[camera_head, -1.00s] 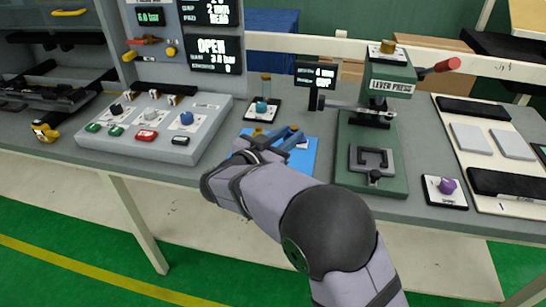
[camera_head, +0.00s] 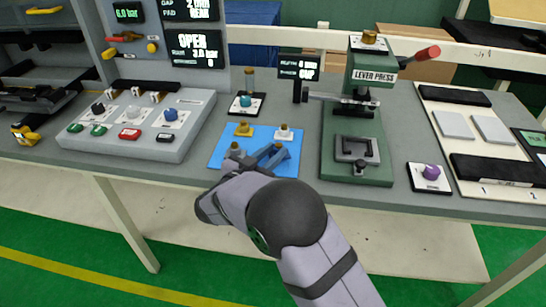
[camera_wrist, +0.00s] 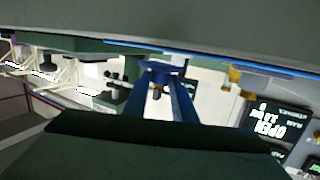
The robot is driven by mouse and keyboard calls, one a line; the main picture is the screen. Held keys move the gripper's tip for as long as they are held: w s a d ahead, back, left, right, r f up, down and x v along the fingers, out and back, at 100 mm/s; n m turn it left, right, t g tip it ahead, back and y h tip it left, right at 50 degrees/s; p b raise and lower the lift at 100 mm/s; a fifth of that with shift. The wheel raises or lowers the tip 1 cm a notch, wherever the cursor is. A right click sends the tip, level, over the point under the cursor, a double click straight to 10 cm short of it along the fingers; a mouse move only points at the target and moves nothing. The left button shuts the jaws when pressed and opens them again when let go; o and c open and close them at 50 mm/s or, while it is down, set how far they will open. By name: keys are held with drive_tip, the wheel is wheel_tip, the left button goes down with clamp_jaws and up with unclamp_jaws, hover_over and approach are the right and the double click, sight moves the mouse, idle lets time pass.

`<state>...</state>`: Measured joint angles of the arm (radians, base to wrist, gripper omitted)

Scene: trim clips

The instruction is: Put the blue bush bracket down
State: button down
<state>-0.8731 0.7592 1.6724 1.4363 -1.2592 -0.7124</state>
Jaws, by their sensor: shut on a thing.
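My arm hides part of the mat's front edge. I cannot tell whether the bracket touches the mat.
A brass piece (camera_head: 243,129), a white piece (camera_head: 284,134) and a darker brass piece (camera_head: 235,150) stand on the mat close to the bracket. The green lever press (camera_head: 338,172) stands to the right. The grey button console (camera_head: 180,145) is to the left.

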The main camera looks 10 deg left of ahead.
drive_tip(key=shift+f, duration=0.8)
drive_tip(key=shift+f, duration=0.15)
drive_tip(key=c, duration=1.5)
unclamp_jaws()
drive_tip(key=shift+o, duration=0.2)
drive_tip(key=b+v, duration=0.1)
drive_tip(key=v, duration=1.1)
drive_tip(key=shift+b, duration=0.35)
drive_tip(key=shift+d, duration=0.1)
